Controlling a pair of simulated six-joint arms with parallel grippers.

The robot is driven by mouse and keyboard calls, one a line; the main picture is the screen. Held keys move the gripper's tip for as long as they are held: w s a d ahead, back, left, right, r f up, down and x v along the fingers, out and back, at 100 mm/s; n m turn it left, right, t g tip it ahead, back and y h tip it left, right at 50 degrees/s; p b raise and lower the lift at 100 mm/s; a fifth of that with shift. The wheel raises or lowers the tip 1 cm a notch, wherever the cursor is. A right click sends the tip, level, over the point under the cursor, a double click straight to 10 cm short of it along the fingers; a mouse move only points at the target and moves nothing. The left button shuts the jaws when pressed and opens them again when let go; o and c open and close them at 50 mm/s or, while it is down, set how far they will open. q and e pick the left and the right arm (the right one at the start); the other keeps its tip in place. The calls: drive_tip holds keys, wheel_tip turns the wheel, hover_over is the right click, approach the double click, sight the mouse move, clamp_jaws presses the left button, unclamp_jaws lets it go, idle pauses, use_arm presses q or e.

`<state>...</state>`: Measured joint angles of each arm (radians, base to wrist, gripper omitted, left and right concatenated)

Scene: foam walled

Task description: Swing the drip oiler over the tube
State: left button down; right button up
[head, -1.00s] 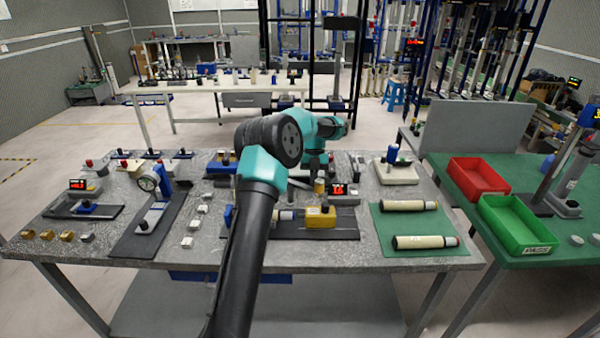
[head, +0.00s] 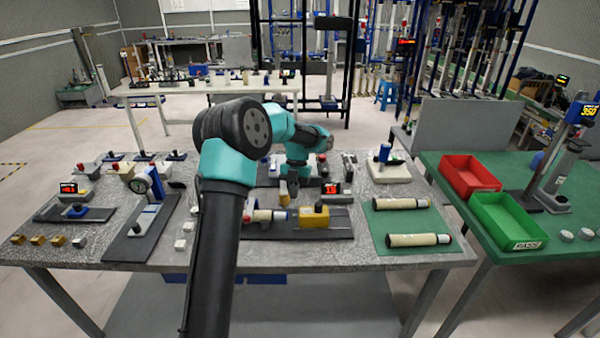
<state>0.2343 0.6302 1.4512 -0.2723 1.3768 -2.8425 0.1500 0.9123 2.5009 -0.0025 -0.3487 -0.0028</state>
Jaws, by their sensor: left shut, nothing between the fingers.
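The drip oiler, a small amber cylinder (head: 284,189), stands at the middle of the work table in the head view, above the right part of a cream tube with a blue end (head: 265,215). The tube lies on a dark base plate, left of a yellow block (head: 313,217). My left gripper (head: 293,190) is shut and empty, pointing down close against the right side of the oiler. Whether they touch I cannot tell. My own forearm and elbow hide the table left of the tube. My right gripper is not in view.
A red display (head: 331,188) stands right of the oiler. Two cream tubes (head: 419,239) lie on a green mat. A gauge stand (head: 140,186) is at the left. Red (head: 470,177) and green (head: 508,221) bins sit on the right table.

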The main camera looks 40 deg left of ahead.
use_arm(q)
drive_tip(key=shift+s+a+m+y, duration=0.35)
drive_tip(key=shift+s+m, duration=0.15)
drive_tip(key=shift+m, duration=0.3)
drive_tip(key=shift+s+a, duration=0.1)
drive_tip(key=shift+a, duration=0.05)
drive_tip(key=w+d, duration=0.1)
drive_tip(key=d, duration=0.1)
drive_tip(key=w+d+r, duration=0.1)
drive_tip(key=w+d, duration=0.1)
wheel_tip(320, 180, up, 8)
drive_tip(key=w+d, duration=0.2)
drive_tip(key=shift+d+r, duration=0.15)
drive_tip(key=shift+d, duration=0.25)
